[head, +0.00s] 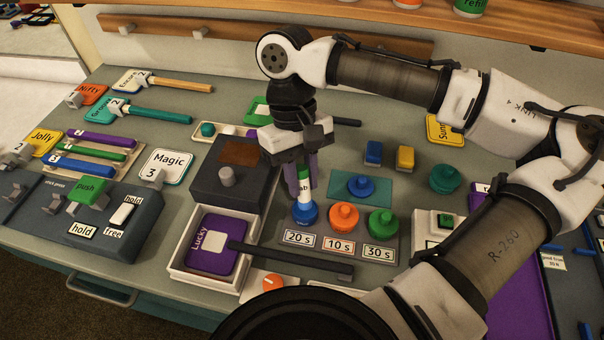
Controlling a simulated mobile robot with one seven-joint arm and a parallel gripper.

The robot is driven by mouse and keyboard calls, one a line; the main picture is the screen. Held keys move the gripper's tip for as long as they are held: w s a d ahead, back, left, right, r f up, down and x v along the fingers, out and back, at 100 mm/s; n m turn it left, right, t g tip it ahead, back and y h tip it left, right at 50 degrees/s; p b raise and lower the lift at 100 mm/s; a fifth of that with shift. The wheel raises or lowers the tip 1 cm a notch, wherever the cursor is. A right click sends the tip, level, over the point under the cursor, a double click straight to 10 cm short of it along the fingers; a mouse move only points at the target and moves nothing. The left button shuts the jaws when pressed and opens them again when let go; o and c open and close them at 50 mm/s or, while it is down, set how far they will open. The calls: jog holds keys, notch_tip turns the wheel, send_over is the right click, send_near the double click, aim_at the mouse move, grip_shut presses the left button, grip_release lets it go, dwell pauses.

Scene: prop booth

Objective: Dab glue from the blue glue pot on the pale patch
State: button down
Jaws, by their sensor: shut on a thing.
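The blue glue pot (305,217) stands in a row with an orange pot (343,217) and a green pot (381,223), above a "20 s" label. My gripper (302,177) is directly above the blue pot, shut on an upright dabber (303,188) with a green top, a white label partly reading "ab" and a blue lower part. The dabber's lower end meets the blue pot; I cannot tell how deep it sits.
A dark bar (290,258) reaches across the tray's right edge. A dark box with a knob (226,177) stands behind the tray. Blue and yellow blocks (373,153) and a teal mat (360,188) lie behind the pots. A grey press (105,226) stands left.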

jog(key=shift+r+p, duration=3)
jog(key=shift+r, duration=0.1)
jog(key=shift+f, duration=0.1)
